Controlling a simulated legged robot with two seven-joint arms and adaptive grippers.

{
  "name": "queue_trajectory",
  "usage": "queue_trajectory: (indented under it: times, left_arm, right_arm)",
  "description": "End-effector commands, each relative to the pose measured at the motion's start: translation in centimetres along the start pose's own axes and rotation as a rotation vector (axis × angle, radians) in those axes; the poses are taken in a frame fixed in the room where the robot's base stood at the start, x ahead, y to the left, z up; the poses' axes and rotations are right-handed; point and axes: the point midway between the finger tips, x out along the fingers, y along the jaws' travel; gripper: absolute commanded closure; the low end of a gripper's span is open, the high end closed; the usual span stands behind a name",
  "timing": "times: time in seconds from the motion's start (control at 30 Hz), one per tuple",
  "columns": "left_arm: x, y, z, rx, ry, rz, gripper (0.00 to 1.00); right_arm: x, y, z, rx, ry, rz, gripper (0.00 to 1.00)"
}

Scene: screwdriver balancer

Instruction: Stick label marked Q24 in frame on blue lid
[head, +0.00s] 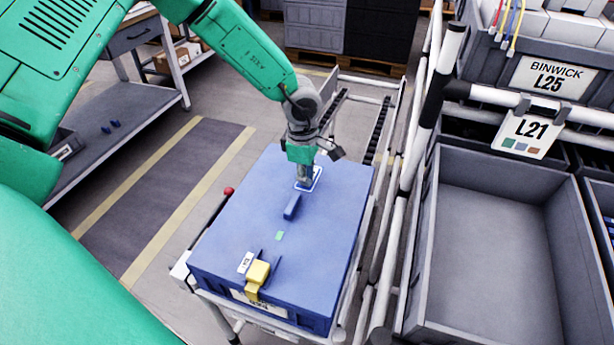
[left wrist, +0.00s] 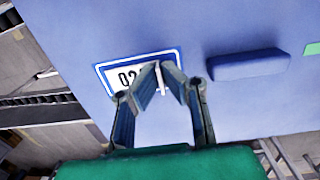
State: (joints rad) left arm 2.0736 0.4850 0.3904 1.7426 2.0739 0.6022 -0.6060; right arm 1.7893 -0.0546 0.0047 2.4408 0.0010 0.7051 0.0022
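The blue lid (head: 335,200) tops a blue box on a cart in the head view. A blue-bordered frame (head: 317,177) lies on its far part; it also shows in the left wrist view (left wrist: 138,62). A white label (left wrist: 125,80) with dark characters, seemingly starting Q2, shows at this frame; the fingers hide the rest. My left gripper (head: 305,183) points down over the frame. Its fingertips (left wrist: 160,68) come together around a thin white strip, seemingly part of the label. Whether the label lies flat against the lid is hidden. My right gripper is not in view.
A blue raised block (head: 292,206) and a green patch (head: 280,235) are on the lid. A yellow piece (head: 258,272) and a small white tag (head: 245,262) sit near its front edge. White rails and a grey bin (head: 490,235) stand at right.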

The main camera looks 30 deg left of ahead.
Motion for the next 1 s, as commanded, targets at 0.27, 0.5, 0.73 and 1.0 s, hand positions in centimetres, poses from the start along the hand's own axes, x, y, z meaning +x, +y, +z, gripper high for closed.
queue_trajectory:
  times: [0.27, 0.5, 0.73, 1.0]
  left_arm:
    - [0.04, -0.01, -0.01, 0.0, 0.0, -0.001, 1.0]
    - [0.04, 0.0, 0.01, -0.001, 0.0, -0.001, 1.0]
    - [0.15, 0.0, -0.01, -0.001, 0.0, -0.001, 1.0]
    - [0.2, -0.01, -0.03, 0.0, 0.0, -0.001, 0.71]
  right_arm:
    - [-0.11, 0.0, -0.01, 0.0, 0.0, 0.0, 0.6]
    - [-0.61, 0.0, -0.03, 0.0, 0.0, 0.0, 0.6]
    - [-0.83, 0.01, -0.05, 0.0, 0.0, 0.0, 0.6]
    - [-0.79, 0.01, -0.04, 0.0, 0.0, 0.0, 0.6]
